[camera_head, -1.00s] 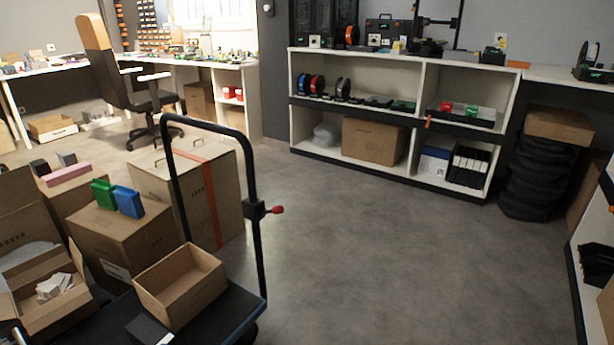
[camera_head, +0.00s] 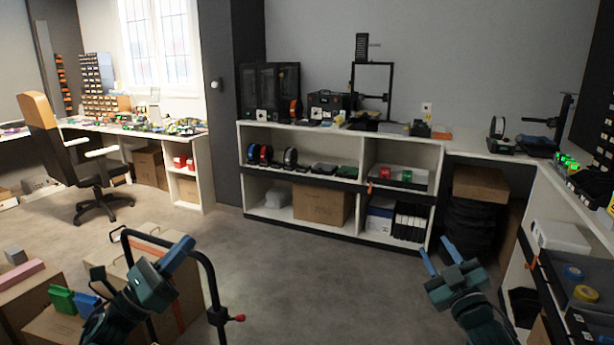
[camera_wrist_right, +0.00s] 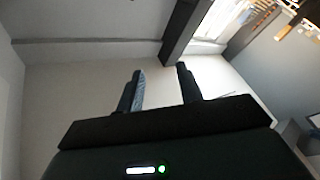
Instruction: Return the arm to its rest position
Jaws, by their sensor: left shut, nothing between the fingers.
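My left gripper (camera_head: 184,246) is raised in the lower left of the head view, in front of the cart handle and cartons. Its fingers are together with nothing between them. My right gripper (camera_head: 438,252) is raised at the lower right of the head view, in front of the floor and shelf unit. Its two blue fingers stand apart and empty. The right wrist view also shows this gripper (camera_wrist_right: 160,78) with its fingers spread, pointing toward wall and ceiling. Both arms show only from the forearm up.
A black cart handle (camera_head: 211,285) with a red knob stands close to my left gripper. Cartons (camera_head: 183,290) and green and blue boxes (camera_head: 62,300) sit at lower left. A white shelf unit (camera_head: 340,137) stands behind. A counter (camera_head: 575,215) is at right. The middle floor (camera_head: 310,285) is clear.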

